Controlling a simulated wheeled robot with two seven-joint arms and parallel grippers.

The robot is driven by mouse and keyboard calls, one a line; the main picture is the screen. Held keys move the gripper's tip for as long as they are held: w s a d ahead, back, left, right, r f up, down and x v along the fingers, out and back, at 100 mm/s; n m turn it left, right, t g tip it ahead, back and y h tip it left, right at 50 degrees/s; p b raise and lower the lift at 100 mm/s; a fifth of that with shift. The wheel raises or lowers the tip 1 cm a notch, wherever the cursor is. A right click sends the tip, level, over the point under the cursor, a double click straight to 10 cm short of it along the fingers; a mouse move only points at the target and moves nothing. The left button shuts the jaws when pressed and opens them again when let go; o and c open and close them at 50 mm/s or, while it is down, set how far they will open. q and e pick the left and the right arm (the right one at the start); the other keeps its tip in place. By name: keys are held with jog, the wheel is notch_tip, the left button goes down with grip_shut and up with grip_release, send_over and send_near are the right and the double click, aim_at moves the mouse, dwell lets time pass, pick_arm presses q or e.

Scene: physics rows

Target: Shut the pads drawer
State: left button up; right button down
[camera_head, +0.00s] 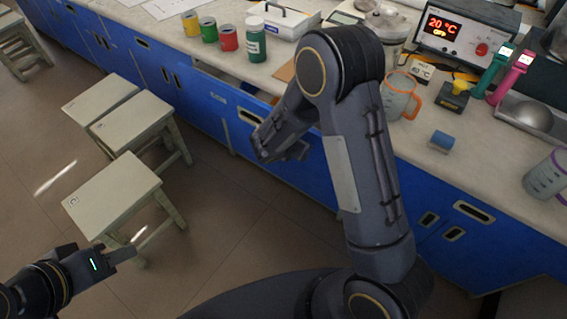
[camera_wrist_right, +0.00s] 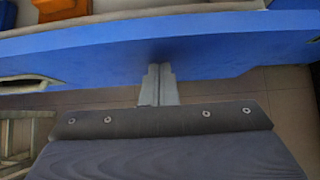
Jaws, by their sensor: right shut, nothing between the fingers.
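The pads drawer (camera_head: 218,100) stands pulled out from the blue bench, with its open top partly showing behind my right arm. In the right wrist view its blue front (camera_wrist_right: 100,62) spans the picture, with orange things (camera_wrist_right: 62,8) inside. My right gripper (camera_wrist_right: 159,70) is shut and empty, its fingertips at the outer side of that front; I cannot tell whether they touch. In the head view the right wrist is beside the drawer and its fingers are hard to make out. My left gripper (camera_head: 126,256) is at the lower left, far from the drawer; its finger gap is unclear.
Stools (camera_head: 115,194) stand on the floor left of the drawer. The bench top holds jars (camera_head: 228,38), a green bottle (camera_head: 256,40), a white box (camera_head: 283,22), a clear jug (camera_head: 398,97) and a temperature unit (camera_head: 466,30). The floor before the bench is otherwise clear.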

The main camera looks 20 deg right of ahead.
pick_arm(q)
jog(key=shift+s+a+f, duration=0.1)
jog(key=shift+f, duration=0.1)
pick_arm(e)
jog(key=w+d, duration=0.5)
jog(key=d, duration=0.2)
jog(key=shift+w+d, duration=0.15)
jog(key=shift+d, duration=0.05)
jog(key=shift+d+r, duration=0.15)
jog(key=shift+r, duration=0.05)
